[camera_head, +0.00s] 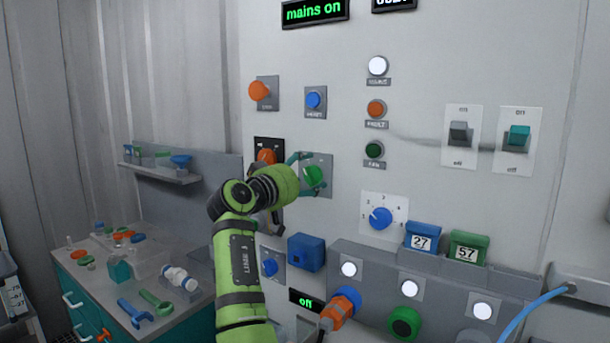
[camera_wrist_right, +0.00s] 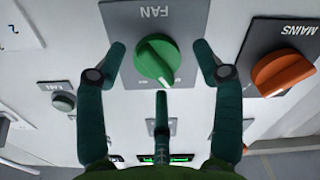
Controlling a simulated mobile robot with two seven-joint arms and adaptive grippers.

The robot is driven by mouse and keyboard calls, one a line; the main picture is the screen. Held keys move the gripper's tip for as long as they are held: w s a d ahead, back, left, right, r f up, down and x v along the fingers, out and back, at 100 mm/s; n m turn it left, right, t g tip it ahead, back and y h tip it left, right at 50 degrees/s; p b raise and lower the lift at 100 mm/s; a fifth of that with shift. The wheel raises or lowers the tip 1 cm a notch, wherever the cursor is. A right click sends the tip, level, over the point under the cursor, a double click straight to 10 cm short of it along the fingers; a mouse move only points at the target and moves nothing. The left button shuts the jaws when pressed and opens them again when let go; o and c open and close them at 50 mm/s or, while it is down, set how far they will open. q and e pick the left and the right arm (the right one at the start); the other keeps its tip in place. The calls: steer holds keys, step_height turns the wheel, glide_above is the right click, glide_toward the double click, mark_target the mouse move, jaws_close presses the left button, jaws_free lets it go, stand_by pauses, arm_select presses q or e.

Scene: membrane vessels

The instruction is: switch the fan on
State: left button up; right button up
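The green fan knob (camera_head: 315,176) sits on a grey plate on the wall panel. In the right wrist view the knob (camera_wrist_right: 155,60) is under the label FAN, with a white pointer mark on its face. My right gripper (camera_head: 303,172) is at the knob. In the right wrist view its fingers (camera_wrist_right: 160,62) are spread, one on each side of the knob and a third below it. I see gaps at both sides; whether any finger touches is unclear. The dark green fan lamp (camera_head: 374,149) looks unlit. My left gripper is not in view.
The orange mains knob (camera_head: 266,156) is close left of the fan knob; it also shows in the right wrist view (camera_wrist_right: 283,73). A blue dial (camera_head: 380,218) is below right. A cluttered bench (camera_head: 185,311) stands left.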

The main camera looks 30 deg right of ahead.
steer(key=shift+s+r, duration=0.1)
steer(key=c, duration=0.9)
steer(key=shift+c, duration=0.2)
